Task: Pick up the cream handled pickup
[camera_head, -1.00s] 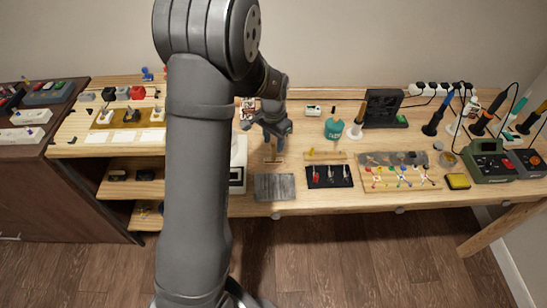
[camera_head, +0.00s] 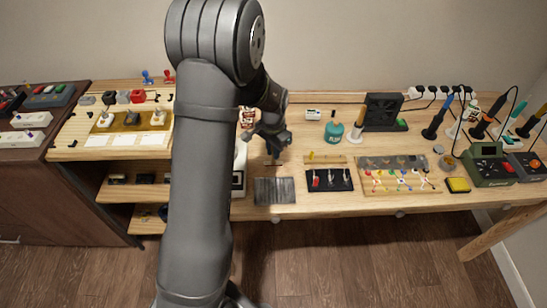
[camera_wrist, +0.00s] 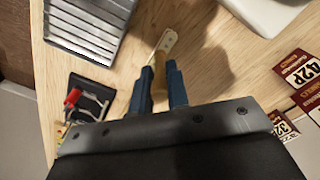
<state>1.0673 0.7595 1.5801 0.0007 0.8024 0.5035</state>
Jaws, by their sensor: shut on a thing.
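The cream handled pickup shows in the wrist view as a pale cream strip (camera_wrist: 167,41) with small holes at its far end and a tan handle. The handle lies between the two blue-grey fingers of my gripper (camera_wrist: 160,73), which is shut on it. The cream end sticks out beyond the fingertips. In the head view my gripper (camera_head: 273,151) points down over the middle of the bench, and the pickup is only a thin brownish bar (camera_head: 274,163) below the fingers. I cannot tell how far it is above the wood.
A grey ribbed plate (camera_head: 275,191) lies in front of the gripper. Card packets (camera_wrist: 302,70) and a white object (camera_wrist: 268,12) show right in the wrist view. A teal bottle (camera_head: 334,132) stands behind.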

